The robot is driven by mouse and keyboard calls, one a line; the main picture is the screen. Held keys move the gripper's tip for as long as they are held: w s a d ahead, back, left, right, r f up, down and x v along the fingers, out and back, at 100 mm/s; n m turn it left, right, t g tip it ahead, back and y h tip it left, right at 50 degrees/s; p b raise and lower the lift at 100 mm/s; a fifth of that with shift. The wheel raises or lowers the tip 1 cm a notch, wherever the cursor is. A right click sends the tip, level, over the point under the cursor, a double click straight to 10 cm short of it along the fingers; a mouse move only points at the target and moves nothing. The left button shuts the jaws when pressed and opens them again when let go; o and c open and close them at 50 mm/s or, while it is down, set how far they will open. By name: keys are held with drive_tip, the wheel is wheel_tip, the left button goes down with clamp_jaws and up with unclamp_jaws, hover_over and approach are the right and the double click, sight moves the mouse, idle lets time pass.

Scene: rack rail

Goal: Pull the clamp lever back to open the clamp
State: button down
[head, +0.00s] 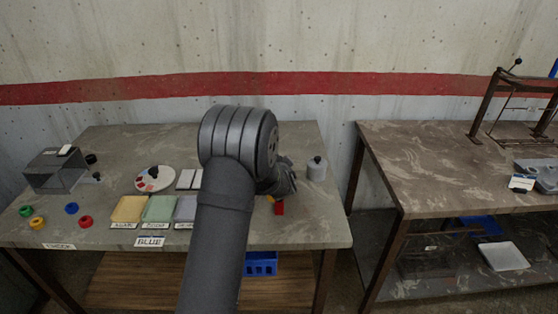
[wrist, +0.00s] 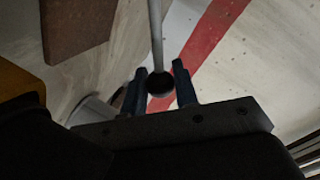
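In the wrist view a thin grey rod, which looks like the clamp lever (wrist: 156,35), runs down from the top edge and ends in a black round knob (wrist: 160,83). The two fingers of my gripper (wrist: 160,78) stand apart, one on each side of the knob. I cannot tell whether they press on it. In the head view my arm reaches over the left bench, and my gripper (head: 285,180) is mostly behind my arm. The lever and the rest of the clamp are not visible there, probably hidden by my arm.
The left bench (head: 100,150) holds a grey box (head: 57,170), a round dial plate (head: 154,179), coloured tiles, coloured rings, a red piece (head: 279,208) and a grey weight (head: 316,168). A second bench (head: 415,150) with a frame (head: 484,105) stands right, across a gap.

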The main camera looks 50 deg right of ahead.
drive_tip(key=shift+w+a+r+n+g+h, duration=0.2)
drive_tip(key=shift+w+a+r+n, duration=0.1)
drive_tip(key=shift+r+n, duration=0.25)
drive_tip(key=shift+w+a+r+n+g+h, duration=0.2)
drive_tip(key=shift+w+a+r+n, duration=0.05)
drive_tip(key=shift+r+n, duration=0.25)
drive_tip(key=w+a+r+n+h, duration=0.1)
drive_tip(key=n, duration=0.1)
drive_tip(key=shift+w+a+r+n+g, duration=0.3)
drive_tip(key=shift+w+a+r+n, duration=0.05)
drive_tip(key=shift+a, duration=0.05)
drive_tip(key=shift+w+a+r+n+h, duration=0.4)
drive_tip(key=shift+w+a+n, duration=0.3)
drive_tip(key=shift+n, duration=0.3)
drive_tip(key=shift+w+a+r+n+g+h, duration=0.15)
drive_tip(key=shift+w+a+n+g+h, duration=0.3)
drive_tip(key=shift+w+a+n, duration=0.75)
drive_tip(key=shift+s+d, duration=0.2)
drive_tip(key=shift+d, duration=0.05)
drive_tip(key=c, duration=1.3)
unclamp_jaws()
drive_tip(key=shift+o, duration=0.6)
